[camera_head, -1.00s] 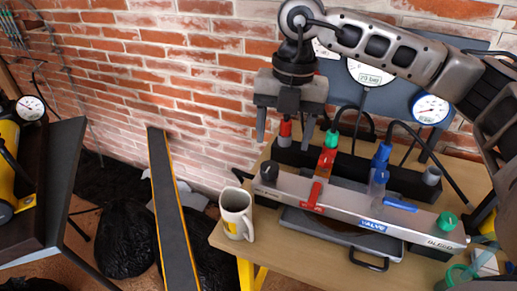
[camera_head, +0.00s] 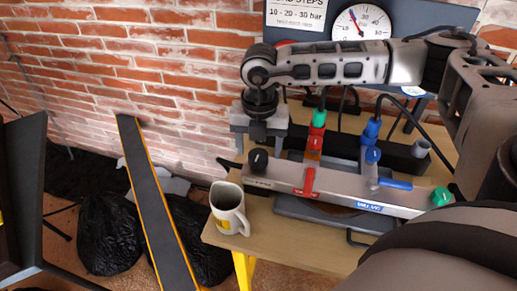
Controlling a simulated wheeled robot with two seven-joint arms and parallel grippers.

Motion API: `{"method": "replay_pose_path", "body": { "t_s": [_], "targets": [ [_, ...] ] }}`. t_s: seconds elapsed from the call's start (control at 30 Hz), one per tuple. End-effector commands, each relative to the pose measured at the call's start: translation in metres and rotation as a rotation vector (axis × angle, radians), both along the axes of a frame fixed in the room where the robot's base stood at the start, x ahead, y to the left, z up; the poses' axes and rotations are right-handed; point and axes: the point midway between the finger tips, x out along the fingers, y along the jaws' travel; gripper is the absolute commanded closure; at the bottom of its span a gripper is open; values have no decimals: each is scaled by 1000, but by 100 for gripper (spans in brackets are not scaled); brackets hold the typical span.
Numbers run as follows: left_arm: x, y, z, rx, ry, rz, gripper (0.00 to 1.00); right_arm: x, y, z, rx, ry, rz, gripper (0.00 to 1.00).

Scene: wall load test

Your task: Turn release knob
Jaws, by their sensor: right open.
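A silver manifold bar (camera_head: 336,190) lies on the wooden table with a black knob (camera_head: 257,160) at its left end and a green knob (camera_head: 441,196) at its right end. Between them are a red lever valve (camera_head: 309,180) and a blue lever valve (camera_head: 394,184). I cannot tell which knob is the release knob. My right gripper (camera_head: 259,137) points down just behind the black knob, apart from it as far as I can see. Its jaws are open and its fingertips are partly hidden. My left gripper is not in view.
A beige mug (camera_head: 229,208) stands at the table's left edge, near the bar. A pressure gauge (camera_head: 361,23) hangs on the panel. My forearm covers the lower right.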

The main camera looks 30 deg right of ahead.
Motion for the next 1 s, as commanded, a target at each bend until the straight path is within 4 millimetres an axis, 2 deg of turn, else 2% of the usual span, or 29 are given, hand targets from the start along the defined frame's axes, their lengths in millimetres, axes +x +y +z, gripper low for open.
{"method": "replay_pose_path", "body": {
  "t_s": [0.2, 0.5, 0.67, 1.0],
  "targets": [
    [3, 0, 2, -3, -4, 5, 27, 0, 0, -18, 1, 1, 0, 37],
    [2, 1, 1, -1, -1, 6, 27, 0, 0, -20, 0, 0, 0, 37],
    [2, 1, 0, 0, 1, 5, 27, 0, 0, -19, 0, 0, 0, 82],
    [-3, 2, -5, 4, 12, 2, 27, 0, 0, -20, 1, -1, 29, 82]
  ]
}}
